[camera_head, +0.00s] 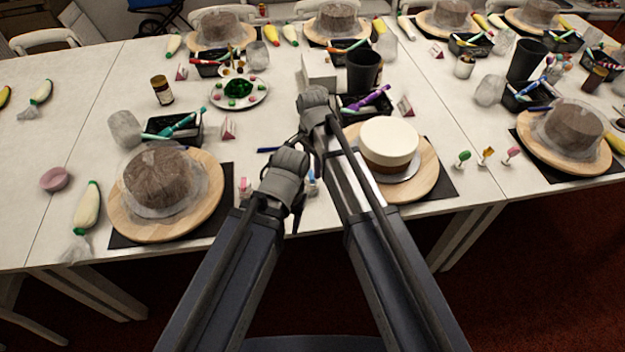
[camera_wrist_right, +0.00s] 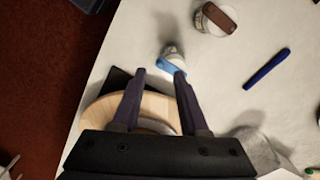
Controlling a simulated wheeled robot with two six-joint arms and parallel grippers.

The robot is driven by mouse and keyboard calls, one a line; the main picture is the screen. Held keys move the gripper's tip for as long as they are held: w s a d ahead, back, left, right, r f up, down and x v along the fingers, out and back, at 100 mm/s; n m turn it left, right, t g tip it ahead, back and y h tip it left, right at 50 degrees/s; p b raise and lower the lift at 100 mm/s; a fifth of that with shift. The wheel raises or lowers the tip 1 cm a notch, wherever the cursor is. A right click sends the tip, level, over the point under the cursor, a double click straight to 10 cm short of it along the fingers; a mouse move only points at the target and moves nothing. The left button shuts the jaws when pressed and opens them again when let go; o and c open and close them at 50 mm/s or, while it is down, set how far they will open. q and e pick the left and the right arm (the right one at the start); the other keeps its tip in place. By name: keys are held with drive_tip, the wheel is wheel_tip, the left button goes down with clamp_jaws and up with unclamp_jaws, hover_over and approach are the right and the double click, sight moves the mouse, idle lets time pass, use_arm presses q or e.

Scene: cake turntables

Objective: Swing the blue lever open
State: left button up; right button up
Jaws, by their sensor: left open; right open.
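The blue lever (camera_wrist_right: 172,66) is on a small white, rounded object on the table in the right wrist view. My right gripper (camera_wrist_right: 160,74) is open there, with the lever just beyond the gap between its fingertips. I cannot tell whether they touch. In the head view a small blue-and-white piece (camera_head: 313,183) shows between my arms, partly hidden by them. My left gripper (camera_head: 297,190) is low, beside that piece, its fingers mostly hidden by its own wrist. My right gripper (camera_head: 305,135) also shows in the head view, higher up, its fingers partly hidden.
A wooden turntable (camera_head: 207,214) with a wrapped brown cake (camera_head: 158,180) stands left. Another turntable (camera_head: 425,180) with a white-topped cake (camera_head: 389,143) stands right, close to my right arm. A blue pen (camera_wrist_right: 267,68) and a brown-topped object (camera_wrist_right: 218,20) lie near the lever.

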sight(311, 175)
wheel_tip(311, 175, down, 4)
drive_tip(key=b, duration=0.2)
drive_tip(key=shift+r+b, duration=0.15)
drive_tip(key=shift+b, duration=0.15)
drive_tip(key=shift+r, duration=0.1)
clamp_jaws()
